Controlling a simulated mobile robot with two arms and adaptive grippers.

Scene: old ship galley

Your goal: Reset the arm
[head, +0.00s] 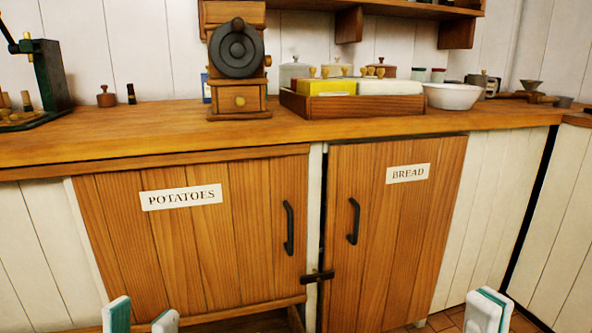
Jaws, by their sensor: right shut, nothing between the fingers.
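My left gripper (141,314) shows at the bottom left edge, its two pale fingers with teal pads apart and nothing seen between them. My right gripper (488,309) shows at the bottom right edge, its fingers together and empty. Both are low in front of the cabinet, and only their fingertips are in view. The rest of both arms is out of view.
The cabinet has a POTATOES door (185,240) and a BREAD door (395,235), with dark handles and a latch (317,276) between them. Above, the wooden counter (165,135) bears a coffee grinder (238,75), a wooden tray (350,107) and a white bowl (452,96).

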